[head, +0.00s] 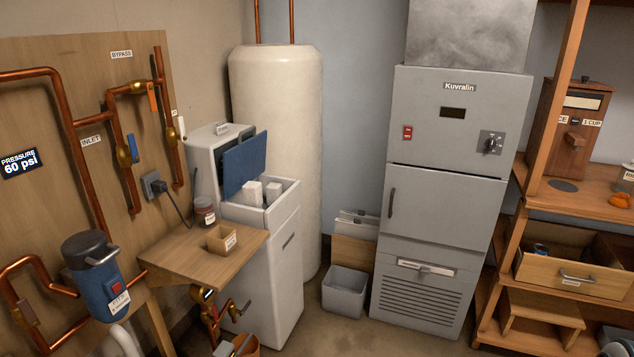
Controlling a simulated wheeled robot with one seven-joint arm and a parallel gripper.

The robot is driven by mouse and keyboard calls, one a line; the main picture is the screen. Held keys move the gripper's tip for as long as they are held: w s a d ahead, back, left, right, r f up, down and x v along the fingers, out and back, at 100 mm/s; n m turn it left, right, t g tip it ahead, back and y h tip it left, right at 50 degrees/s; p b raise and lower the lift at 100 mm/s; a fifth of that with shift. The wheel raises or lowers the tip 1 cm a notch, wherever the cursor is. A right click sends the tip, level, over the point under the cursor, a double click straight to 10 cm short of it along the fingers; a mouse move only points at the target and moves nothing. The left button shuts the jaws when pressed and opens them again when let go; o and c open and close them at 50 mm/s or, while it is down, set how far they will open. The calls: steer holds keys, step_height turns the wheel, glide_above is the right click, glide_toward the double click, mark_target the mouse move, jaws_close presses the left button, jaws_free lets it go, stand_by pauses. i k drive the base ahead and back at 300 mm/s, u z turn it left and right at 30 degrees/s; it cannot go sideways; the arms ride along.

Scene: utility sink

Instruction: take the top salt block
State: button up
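Two white salt blocks show inside the open top of the white softener cabinet (272,250). The left block (252,193) stands a little higher in view than the right block (273,191). Their lower parts are hidden by the cabinet's front wall, so I cannot tell what they rest on. The cabinet's blue lid (244,164) is raised and leans back behind the opening. My gripper is not in view.
A small wooden shelf (190,258) with a jar (204,211) and an open box (221,239) juts out left of the cabinet. A tall tank (277,120) stands behind.

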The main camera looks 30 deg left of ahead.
mark_target(252, 190)
steer(key=u, duration=0.2)
steer(key=i, duration=1.6)
steer(key=u, duration=1.15)
steer(key=i, duration=1.2)
steer(key=u, duration=1.35)
steer(key=i, duration=0.8)
steer(key=u, duration=0.45)
